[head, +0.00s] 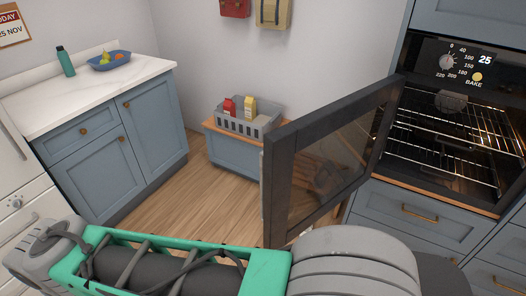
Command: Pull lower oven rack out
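The oven (455,125) stands at the right with its lit cavity showing. Its dark-framed glass door (280,190) is swung wide open toward me, on the cavity's left side. The lower oven rack (440,162), a wire grid, lies inside the cavity and looks empty. The upper rack (465,117) sits above it, also inside. Part of the cavity's left side is hidden by the door. My green and grey arm crosses the bottom of the view, but my gripper cannot be made out. A dark shape behind or reflected in the door glass is unclear.
Blue drawers (418,213) sit below the oven. A grey crate (243,122) with a red and a yellow packet stands on a low blue cabinet (235,152). A counter (85,95) at left holds a green bottle (65,61) and a fruit bowl (109,61). Wood floor (170,212) is clear between.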

